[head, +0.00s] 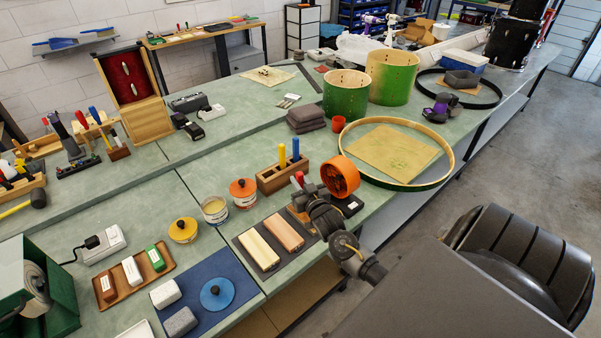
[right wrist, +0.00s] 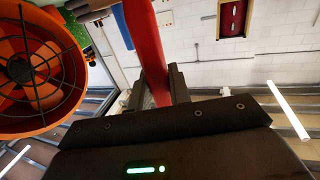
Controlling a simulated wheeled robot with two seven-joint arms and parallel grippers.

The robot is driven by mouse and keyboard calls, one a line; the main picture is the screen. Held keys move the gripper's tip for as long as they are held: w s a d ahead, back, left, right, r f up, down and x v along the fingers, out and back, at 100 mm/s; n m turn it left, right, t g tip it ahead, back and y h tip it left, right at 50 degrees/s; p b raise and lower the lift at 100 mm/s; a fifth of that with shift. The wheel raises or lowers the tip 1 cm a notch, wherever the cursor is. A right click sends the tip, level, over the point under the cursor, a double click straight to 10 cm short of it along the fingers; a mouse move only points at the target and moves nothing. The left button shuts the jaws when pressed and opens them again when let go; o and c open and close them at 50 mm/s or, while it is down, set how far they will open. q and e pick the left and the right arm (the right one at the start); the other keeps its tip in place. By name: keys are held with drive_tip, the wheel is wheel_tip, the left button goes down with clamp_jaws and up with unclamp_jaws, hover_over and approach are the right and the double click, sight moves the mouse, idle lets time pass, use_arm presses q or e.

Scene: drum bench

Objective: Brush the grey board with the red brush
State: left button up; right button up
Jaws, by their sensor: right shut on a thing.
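The red brush's handle (head: 298,178) stands upright at the tip of my right gripper (head: 308,193). My right gripper is shut on this handle; the right wrist view shows the red handle (right wrist: 147,50) between its fingers. A wooden piece, seemingly the brush head (head: 298,215), shows below the gripper, partly hidden by it. It is close to the right edge of the dark grey board (head: 243,247); I cannot tell whether they touch. A cream block (head: 259,250) and a reddish-brown block (head: 284,233) lie on this board. My left gripper is not in view.
An orange round part with a grid (head: 340,177) is close beside my right gripper, also large in the right wrist view (right wrist: 40,70). A wooden holder (head: 270,184) with blue and yellow handles stands behind. Jars (head: 243,193) stand left; a drum hoop (head: 447,165) lies right.

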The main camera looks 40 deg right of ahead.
drive_tip(key=shift+w+b, duration=0.35)
drive_tip(key=shift+w, duration=1.05)
wheel_tip(320, 180, up, 6)
drive_tip(key=p, duration=0.5)
drive_tip(key=shift+f, duration=0.15)
